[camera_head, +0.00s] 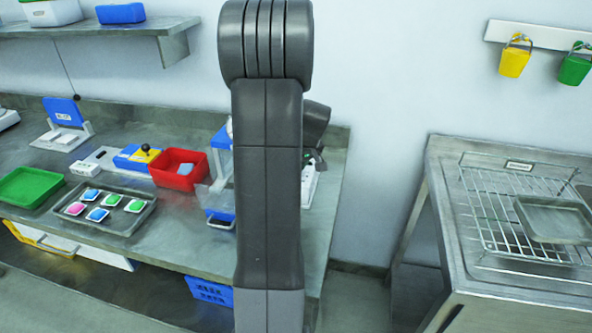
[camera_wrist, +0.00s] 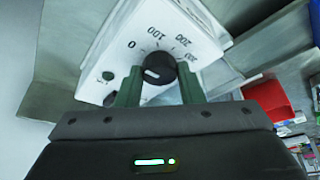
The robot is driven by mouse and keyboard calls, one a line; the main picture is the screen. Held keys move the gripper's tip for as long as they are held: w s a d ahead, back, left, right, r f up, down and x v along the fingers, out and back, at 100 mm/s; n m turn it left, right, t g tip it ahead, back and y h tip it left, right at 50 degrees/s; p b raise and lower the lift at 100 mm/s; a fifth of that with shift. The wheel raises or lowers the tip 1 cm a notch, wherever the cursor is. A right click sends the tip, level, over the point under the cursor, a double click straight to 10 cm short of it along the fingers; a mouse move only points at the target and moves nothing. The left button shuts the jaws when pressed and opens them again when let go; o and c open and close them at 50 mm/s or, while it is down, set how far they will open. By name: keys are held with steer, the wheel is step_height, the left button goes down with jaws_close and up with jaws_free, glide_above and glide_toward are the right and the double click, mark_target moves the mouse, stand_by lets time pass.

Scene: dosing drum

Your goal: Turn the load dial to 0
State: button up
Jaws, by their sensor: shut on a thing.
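The load dial (camera_wrist: 160,64) is a black round knob on a white panel (camera_wrist: 115,55) in the wrist view. The panel is marked 0, 100, 200 and 300 around the knob. A white mark shows on the knob's lower left face; I cannot tell exactly which value it points to. My gripper (camera_wrist: 159,82) has its two green fingers on either side of the dial, shut on it. In the head view my arm hides the dial; part of a white housing (camera_head: 309,187) shows beside it, under my wrist.
A red bin (camera_head: 163,177), a grey tray (camera_head: 126,222) with coloured packets and a green tray (camera_head: 14,200) are on the bench to the left. A steel table with a wire rack (camera_head: 478,208) stands at the right, across a floor gap.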

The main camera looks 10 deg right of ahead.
stand_by(0.3)
steer(key=o, duration=1)
steer(key=shift+c, duration=0.2)
steer(key=shift+r, duration=0.1)
steer(key=b+v, duration=0.1)
steer(key=v, duration=1.2)
steer(key=shift+r, duration=0.3)
steer(key=shift+s+f, duration=0.1)
steer(key=shift+s, duration=0.05)
steer(key=p+x, duration=0.1)
steer(key=x, duration=1.2)
steer(key=shift+f, duration=0.35)
